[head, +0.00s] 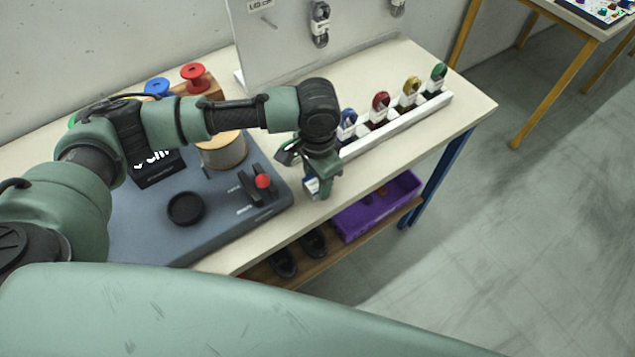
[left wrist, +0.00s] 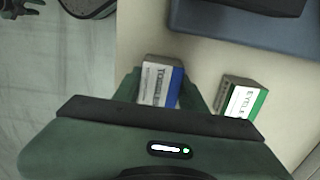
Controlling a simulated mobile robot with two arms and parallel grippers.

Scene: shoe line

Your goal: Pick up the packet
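A small white-and-blue packet (left wrist: 160,84) with a grey top stands between the two fingers of my left gripper (left wrist: 162,80). The fingers lie close along both its sides; whether they press on it is not clear. In the head view my left gripper (head: 319,178) is low over the bench's front edge, right of the blue-grey mat, with part of the packet (head: 311,185) showing. A second packet, white and green (left wrist: 241,102), stands just right of the fingers in the wrist view. A dark claw-like shape at that view's top left may be my right gripper; its state is unclear.
A white rack (head: 395,125) holds several coloured lace bundles behind the gripper. A purple crate (head: 378,208) sits on the shelf below. The bench's right end is clear.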

